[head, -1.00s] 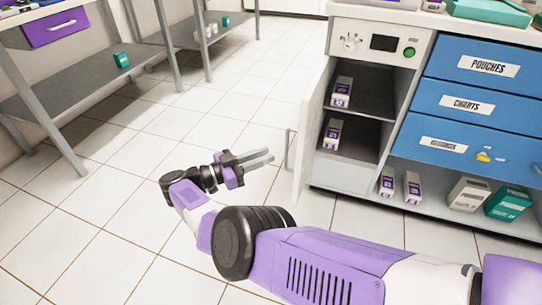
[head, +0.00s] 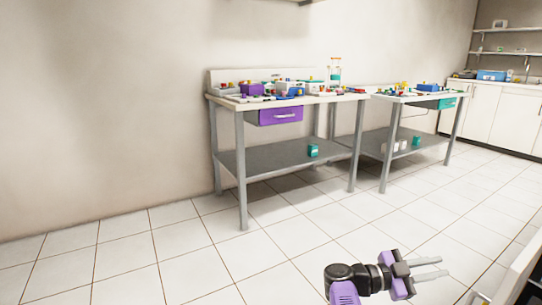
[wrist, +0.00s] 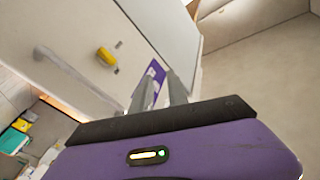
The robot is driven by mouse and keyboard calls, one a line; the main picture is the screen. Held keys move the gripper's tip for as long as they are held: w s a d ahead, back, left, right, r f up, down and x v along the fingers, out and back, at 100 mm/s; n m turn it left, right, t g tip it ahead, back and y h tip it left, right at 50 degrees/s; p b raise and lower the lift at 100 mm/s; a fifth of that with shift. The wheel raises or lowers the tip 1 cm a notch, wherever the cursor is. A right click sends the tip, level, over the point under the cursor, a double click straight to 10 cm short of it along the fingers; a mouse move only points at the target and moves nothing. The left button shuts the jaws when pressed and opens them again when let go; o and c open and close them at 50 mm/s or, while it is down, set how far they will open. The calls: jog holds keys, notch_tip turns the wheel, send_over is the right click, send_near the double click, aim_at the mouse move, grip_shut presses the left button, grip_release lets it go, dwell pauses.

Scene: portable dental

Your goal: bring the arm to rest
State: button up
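My gripper (head: 428,268) is low at the bottom right of the head view, above the tiled floor. Its two grey fingers point right, with a gap between them and nothing held. In the wrist view the fingers (wrist: 160,92) are also apart, in front of a pale panel with a purple patch behind them. My arm shows only at its end; the rest is outside the head view.
A steel table (head: 240,166) with a purple drawer (head: 281,116) stands ahead, with a second table (head: 386,150) to its right. A pale edge (head: 520,275) is close right of my gripper. The floor (head: 130,265) at left is clear. The wrist view shows a yellow item (wrist: 106,55) on a pale panel.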

jog(key=d+r+n+t+h, duration=0.1)
jog(key=d+r+t+h, duration=0.2)
jog(key=d+t, duration=0.15)
jog(key=s+a+f+n+t+y, duration=0.3)
jog(key=s+a+n+t+y, duration=0.5)
jog(key=s+a+n+y, duration=0.3)
jog(key=s+a+f+n+t+y, duration=0.3)
jog(key=s+a+n+t+y, duration=0.65)
jog(key=s, duration=0.35)
jog(key=s+a+n+g+y, duration=0.1)
jog(key=s+a+g, duration=0.25)
jog(key=s, duration=0.75)
jog(key=s+a+n+g+y, duration=0.1)
jog(key=s+a+g, duration=0.25)
jog(key=s, duration=0.75)
notch_tip(320, 180, up, 36)
jog(key=p, duration=3.6)
jog(key=shift+s+a, duration=0.35)
jog(key=shift+s, duration=0.05)
